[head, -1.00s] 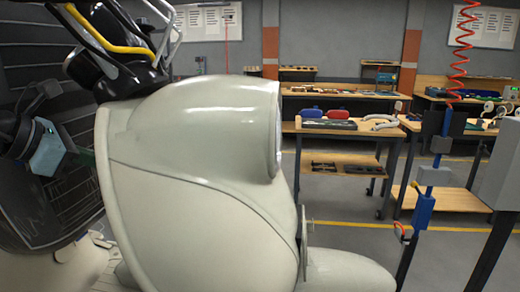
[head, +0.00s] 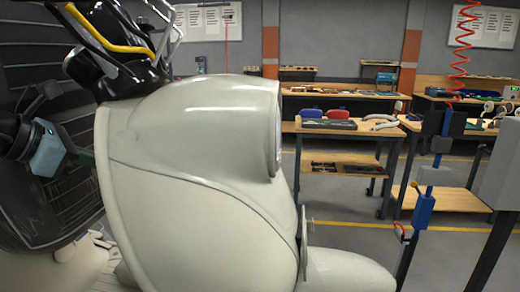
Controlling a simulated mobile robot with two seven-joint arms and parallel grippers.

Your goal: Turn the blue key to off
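A large cream scooter body (head: 200,180) fills the left and middle of the head view, with its round headlight facing right. Black handlebar parts (head: 115,75) with a yellow strip rise at its upper left. I cannot make out the blue key. My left gripper (head: 82,158) seems to be the dark arm end with a teal-grey block at the left edge, left of the scooter body. Its fingers are dark and unclear, so I cannot tell if they are open or touching anything. My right gripper is not in view.
A blue block on a black post (head: 424,205) and a grey box (head: 500,165) stand at the right. Behind are wooden workbenches (head: 345,130) with tools. A red coiled hose (head: 462,45) hangs at the upper right. Grey floor (head: 345,205) shows between.

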